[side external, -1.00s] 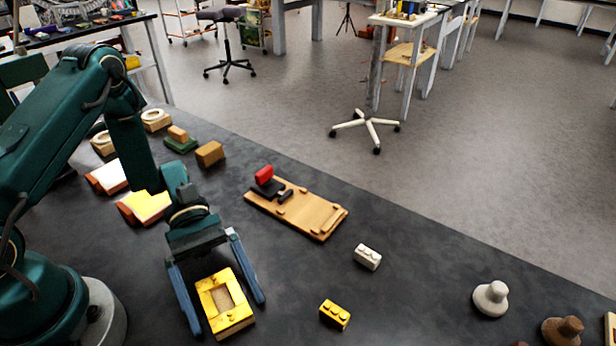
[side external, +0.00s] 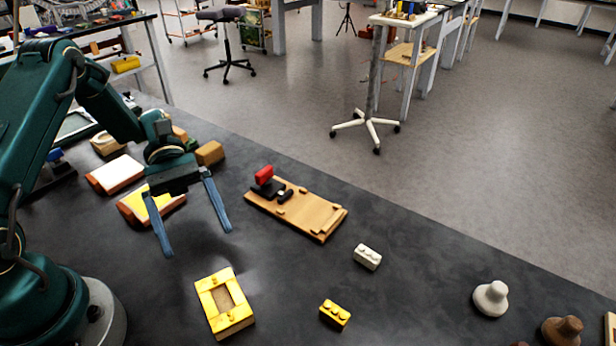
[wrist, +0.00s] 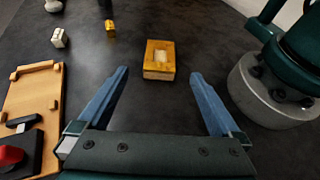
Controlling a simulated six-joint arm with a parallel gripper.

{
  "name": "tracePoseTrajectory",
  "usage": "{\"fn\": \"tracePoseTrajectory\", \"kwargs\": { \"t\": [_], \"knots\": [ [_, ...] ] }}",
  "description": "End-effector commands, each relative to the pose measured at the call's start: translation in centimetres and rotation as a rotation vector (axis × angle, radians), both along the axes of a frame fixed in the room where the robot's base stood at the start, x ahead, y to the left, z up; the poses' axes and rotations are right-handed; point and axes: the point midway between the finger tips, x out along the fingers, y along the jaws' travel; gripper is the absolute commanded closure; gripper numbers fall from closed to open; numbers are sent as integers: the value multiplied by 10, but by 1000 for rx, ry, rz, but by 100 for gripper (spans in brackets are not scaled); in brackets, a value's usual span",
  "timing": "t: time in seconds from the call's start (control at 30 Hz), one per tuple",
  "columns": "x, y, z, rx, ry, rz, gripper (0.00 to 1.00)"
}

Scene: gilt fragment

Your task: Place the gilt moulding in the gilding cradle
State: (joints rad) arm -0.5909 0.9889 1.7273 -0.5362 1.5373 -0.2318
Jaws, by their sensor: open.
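The gilt moulding (side external: 234,317), a yellow-gold rectangular block with a brownish recess in its top, lies flat on the dark bench. It also shows in the wrist view (wrist: 159,72), beyond the fingertips. The gilding cradle seems to be the tan wooden board (side external: 314,213) with raised stops and a red-handled black clamp (side external: 266,182) at one end. Nothing lies on its bare part. The board is at the left in the wrist view (wrist: 32,95). My gripper (side external: 197,240) is open and empty, raised above the bench, between the moulding and the orange-and-yellow block.
A small yellow studded block (side external: 335,314) and a white one (side external: 367,257) stand right of the moulding. Several blocks, including a white-topped one (side external: 117,172) and an orange-and-yellow one (side external: 150,206), sit behind my gripper. Knobbed pieces (side external: 491,298) stand near the right edge.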

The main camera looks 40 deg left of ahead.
Motion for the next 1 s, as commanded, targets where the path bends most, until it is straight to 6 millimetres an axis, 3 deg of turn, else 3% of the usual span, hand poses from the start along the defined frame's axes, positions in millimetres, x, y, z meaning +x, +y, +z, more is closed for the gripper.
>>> {"fn": "tracePoseTrajectory", "kwargs": {
  "t": [0.27,1.0],
  "knots": [
    [-2,1,16,95,-97,-84,0],
    [-44,-9,96,765,-1049,-713,0]
  ]
}}
